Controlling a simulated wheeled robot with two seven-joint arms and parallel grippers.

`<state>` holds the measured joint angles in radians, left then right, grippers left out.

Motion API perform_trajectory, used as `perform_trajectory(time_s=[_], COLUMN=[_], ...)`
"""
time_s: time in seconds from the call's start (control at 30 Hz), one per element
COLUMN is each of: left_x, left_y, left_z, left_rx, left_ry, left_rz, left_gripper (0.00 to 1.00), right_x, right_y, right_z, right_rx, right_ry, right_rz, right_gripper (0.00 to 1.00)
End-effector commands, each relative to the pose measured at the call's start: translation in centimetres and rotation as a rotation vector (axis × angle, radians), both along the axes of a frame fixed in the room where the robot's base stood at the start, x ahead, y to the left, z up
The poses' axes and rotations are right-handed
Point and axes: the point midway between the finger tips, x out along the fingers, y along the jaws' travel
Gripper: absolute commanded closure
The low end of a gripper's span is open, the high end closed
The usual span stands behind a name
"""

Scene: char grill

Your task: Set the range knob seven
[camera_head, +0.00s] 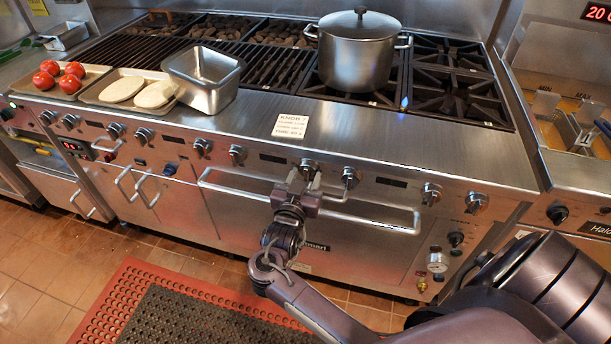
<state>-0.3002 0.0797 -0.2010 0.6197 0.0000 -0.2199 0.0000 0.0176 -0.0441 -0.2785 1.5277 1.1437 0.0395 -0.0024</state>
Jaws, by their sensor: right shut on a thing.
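The steel range has a row of knobs along its front panel (270,170). My right gripper (304,178) is at this panel, shut on a range knob (309,167), which is partly hidden by the fingers. By count from the left, this looks like the seventh knob. The knob's pointer direction cannot be made out. A card headed "KNOB 7" (291,126) lies on the steel ledge above and just left of it; its smaller lines are too blurred to read. My left gripper is not in view.
Neighbouring knobs sit left (237,154) and right (350,177) of my gripper. An oven door handle (385,224) runs below it. A lidded pot (358,55), a steel pan (205,80) and trays of tomatoes and patties stand on top. A fryer (575,120) is at right.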

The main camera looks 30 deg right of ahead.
Motion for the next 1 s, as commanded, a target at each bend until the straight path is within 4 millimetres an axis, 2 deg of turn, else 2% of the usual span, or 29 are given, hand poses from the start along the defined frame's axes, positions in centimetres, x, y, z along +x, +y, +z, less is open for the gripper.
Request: perform_trajectory(time_s=[0.37,1.0], left_x=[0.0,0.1], left_y=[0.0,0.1], left_z=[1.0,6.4], left_rx=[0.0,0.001], left_ry=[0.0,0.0], left_rz=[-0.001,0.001], left_gripper=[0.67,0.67], right_x=[0.0,0.1], right_y=[0.0,0.0], right_z=[0.2,0.4], right_rx=[-0.037,-0.357], right_ry=[0.047,0.418], right_rz=[0.001,0.001], right_gripper=[0.79,0.79])
